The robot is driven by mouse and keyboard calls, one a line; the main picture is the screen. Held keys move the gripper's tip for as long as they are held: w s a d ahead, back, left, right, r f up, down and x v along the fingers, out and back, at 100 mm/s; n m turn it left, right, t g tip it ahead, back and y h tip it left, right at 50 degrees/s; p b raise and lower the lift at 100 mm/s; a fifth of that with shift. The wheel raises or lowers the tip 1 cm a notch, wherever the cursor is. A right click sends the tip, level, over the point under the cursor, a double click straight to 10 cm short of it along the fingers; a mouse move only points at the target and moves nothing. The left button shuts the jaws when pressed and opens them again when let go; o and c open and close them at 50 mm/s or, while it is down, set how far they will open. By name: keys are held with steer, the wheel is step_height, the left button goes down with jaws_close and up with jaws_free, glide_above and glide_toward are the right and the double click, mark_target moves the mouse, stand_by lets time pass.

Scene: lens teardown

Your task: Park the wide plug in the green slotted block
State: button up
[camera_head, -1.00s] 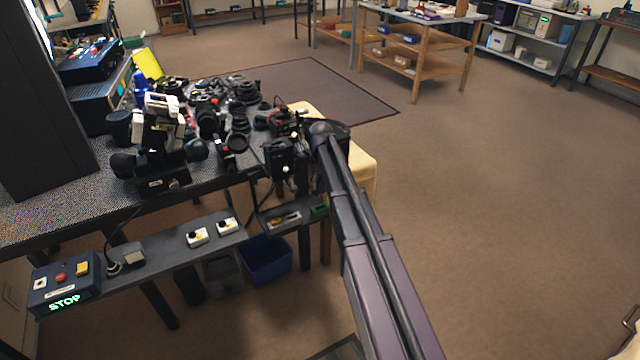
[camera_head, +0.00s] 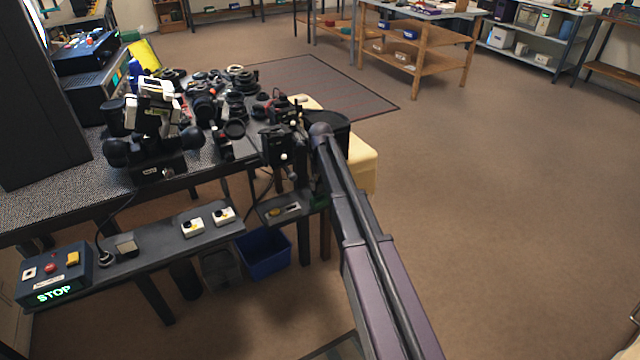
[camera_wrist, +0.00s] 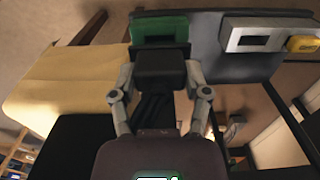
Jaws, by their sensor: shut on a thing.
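In the wrist view, the green slotted block (camera_wrist: 175,24) sits at the top centre with its dark slot facing me. My gripper (camera_wrist: 160,76) is shut on a black, blocky plug (camera_wrist: 160,66), which I take for the wide plug. The plug appears just in front of the green block and overlaps its lower part; I cannot tell whether they touch.
A pale slotted block (camera_wrist: 240,36) and a yellow piece (camera_wrist: 303,44) lie right of the green block in the wrist view. The bench (camera_head: 50,200) with lens parts stands left. A shelf with a STOP box (camera_head: 55,275) and a blue bin (camera_head: 263,250) are below.

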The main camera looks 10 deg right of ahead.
steer(key=shift+f+b, duration=0.4)
steer(key=shift+f, duration=0.2)
steer(key=shift+f+b, duration=0.85)
stand_by(2.8)
steer(key=o, duration=1.3)
steer(key=shift+o, duration=0.2)
steer(key=shift+s, duration=0.15)
